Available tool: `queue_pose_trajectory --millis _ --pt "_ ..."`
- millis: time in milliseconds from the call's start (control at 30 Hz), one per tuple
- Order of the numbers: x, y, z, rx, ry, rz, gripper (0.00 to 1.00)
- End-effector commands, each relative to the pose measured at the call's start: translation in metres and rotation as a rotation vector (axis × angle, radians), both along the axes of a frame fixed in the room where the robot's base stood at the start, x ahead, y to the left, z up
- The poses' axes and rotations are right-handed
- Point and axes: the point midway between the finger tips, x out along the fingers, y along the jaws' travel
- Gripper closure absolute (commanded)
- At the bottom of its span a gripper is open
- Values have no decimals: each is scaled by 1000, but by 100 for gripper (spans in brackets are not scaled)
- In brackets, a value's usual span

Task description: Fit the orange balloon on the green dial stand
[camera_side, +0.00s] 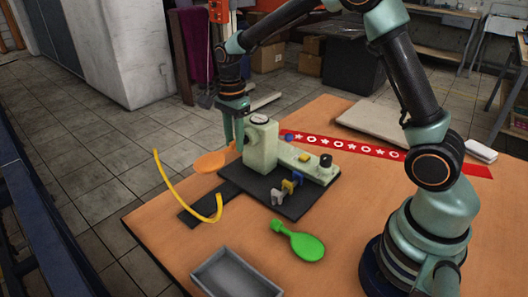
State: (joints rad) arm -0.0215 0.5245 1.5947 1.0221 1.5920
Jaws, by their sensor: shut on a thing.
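The orange balloon (211,161) hangs at the left of the pale green dial stand (261,145), above the dark base plate. Its narrow end points toward the stand. My gripper (234,143) points down from above and is shut on the balloon near that end, close beside the stand's upright block. The fingertips are partly hidden, and I cannot tell whether the balloon touches the stand. A dial (259,119) sits on top of the block. A lower arm with a blue knob and a black knob extends right.
A yellow curved strip (164,178) stands up just left of the balloon. A green balloon (304,244) lies on the table (165,240) in front. A grey tray (235,275) is at the front edge. A red patterned strip (360,147) lies behind; small grey and yellow-blue pieces stand on the base.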

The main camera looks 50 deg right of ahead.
Motion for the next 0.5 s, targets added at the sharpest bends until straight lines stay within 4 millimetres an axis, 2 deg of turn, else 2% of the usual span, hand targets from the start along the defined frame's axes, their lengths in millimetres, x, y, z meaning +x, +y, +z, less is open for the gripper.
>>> queue_pose_trajectory --millis 367,400,467,500 --pt "0 -2 0 0 0 -1 100" --pt "0 -2 0 0 0 -1 54" --pt "0 -2 0 0 0 -1 34" --pt "0 -2 0 0 0 -1 34"
